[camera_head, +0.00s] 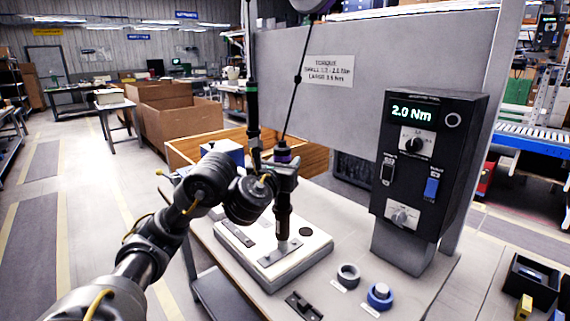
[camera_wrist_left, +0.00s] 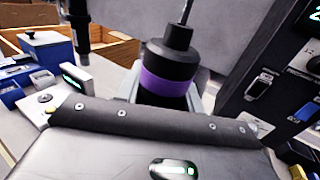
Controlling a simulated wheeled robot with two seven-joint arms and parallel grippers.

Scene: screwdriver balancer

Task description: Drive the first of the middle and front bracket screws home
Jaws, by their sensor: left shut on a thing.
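My left gripper (camera_head: 285,172) is shut on a dark screwdriver (camera_head: 283,205) with a purple band, hanging from a cable. In the left wrist view its purple-banded top (camera_wrist_left: 168,86) stands between the fingers; the lower shaft is hidden there. The screwdriver is about upright, its lower end over a grey bracket (camera_head: 268,256) on the white-topped fixture (camera_head: 306,259). I cannot tell whether its tip touches a screw. My right gripper is not in view.
A second, green-banded screwdriver (camera_head: 252,108) hangs close behind. A black control box (camera_head: 425,165) reading 2.0 Nm stands at the right. A cardboard box (camera_head: 180,115) stands behind.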

